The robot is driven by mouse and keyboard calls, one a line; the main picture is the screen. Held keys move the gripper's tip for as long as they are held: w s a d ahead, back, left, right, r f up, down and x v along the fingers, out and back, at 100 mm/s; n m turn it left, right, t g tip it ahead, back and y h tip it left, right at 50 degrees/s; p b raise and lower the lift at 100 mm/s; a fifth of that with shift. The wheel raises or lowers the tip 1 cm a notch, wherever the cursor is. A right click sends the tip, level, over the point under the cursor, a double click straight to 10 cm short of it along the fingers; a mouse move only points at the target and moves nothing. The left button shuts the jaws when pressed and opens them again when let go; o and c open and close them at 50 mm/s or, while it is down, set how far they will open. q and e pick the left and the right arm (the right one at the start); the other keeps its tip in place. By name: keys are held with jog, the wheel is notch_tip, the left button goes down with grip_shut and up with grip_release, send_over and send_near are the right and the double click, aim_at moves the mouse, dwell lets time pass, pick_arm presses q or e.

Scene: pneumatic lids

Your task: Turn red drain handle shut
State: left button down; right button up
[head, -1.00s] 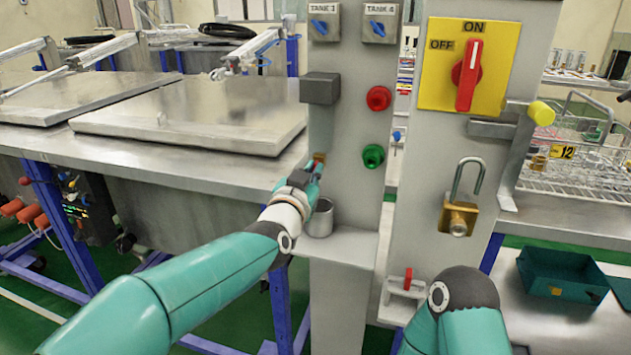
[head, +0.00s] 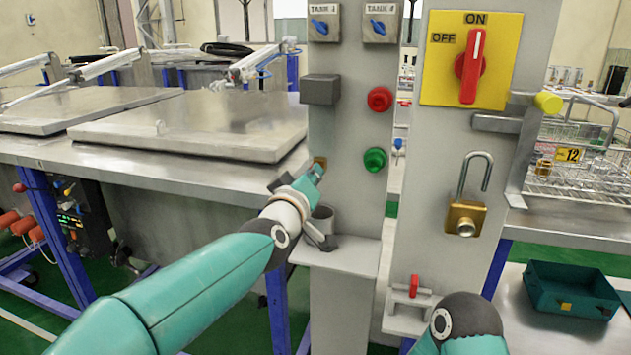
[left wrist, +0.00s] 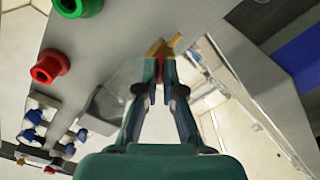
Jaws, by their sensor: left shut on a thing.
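The drain valve's brass body (head: 320,161) sits on the left side of the grey post, below the dark grey box; it also shows as a yellow tip in the left wrist view (left wrist: 171,44). My left gripper (head: 315,173) reaches it from the lower left. In the left wrist view its fingers (left wrist: 160,72) are closed around the red handle (left wrist: 160,93), of which only a thin strip shows between them. The handle is hidden by the fingers in the head view, and its exact angle cannot be told. My right arm shows at the lower right, but its gripper is out of view.
Red (head: 379,99) and green (head: 375,160) buttons are on the post. An open padlock (head: 465,215) hangs under the yellow ON/OFF switch panel (head: 440,85). Metal lids (head: 195,120) lie at left.

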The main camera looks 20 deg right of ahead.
pick_arm(q)
jog(key=shift+d+f+n, duration=0.1)
jog(key=shift+f+n, duration=0.35)
jog(key=shift+n, duration=0.05)
jog(key=c, duration=1.3)
grip_release()
jog(key=shift+r, duration=0.25)
jog(key=shift+r, duration=0.1)
jog(key=v, duration=1.2)
